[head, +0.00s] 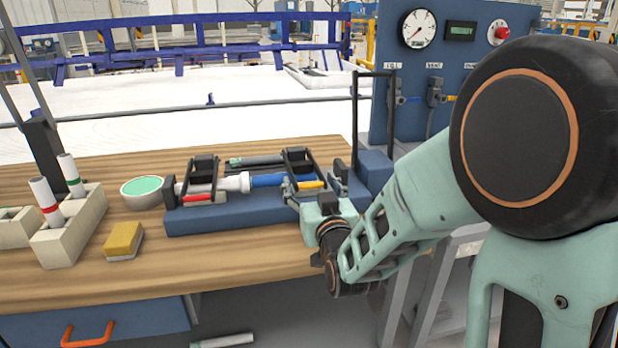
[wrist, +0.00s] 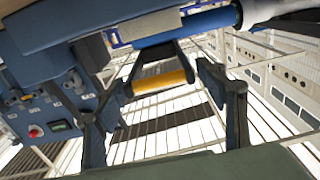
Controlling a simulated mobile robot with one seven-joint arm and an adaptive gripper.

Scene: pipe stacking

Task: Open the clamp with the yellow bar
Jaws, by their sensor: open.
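The clamp with the yellow bar (head: 312,184) sits at the right end of a blue fixture (head: 235,217). Its black frame (head: 297,153) stands over a blue pipe section (head: 268,180), and the bar is low at the front. My gripper (head: 314,180) is open at this bar, with fingers to its left and right. In the wrist view the yellow bar (wrist: 160,82) shows between the two dark fingertips of my gripper (wrist: 163,88), with gaps to both. I cannot tell how deep it sits between them.
A clamp with a red bar (head: 199,198) is on the fixture's left. A green-filled bowl (head: 143,192), a yellow sponge (head: 124,240) and a beige holder with tubes (head: 70,228) stand farther left. A blue gauge panel (head: 440,75) rises behind at right. The table front is clear.

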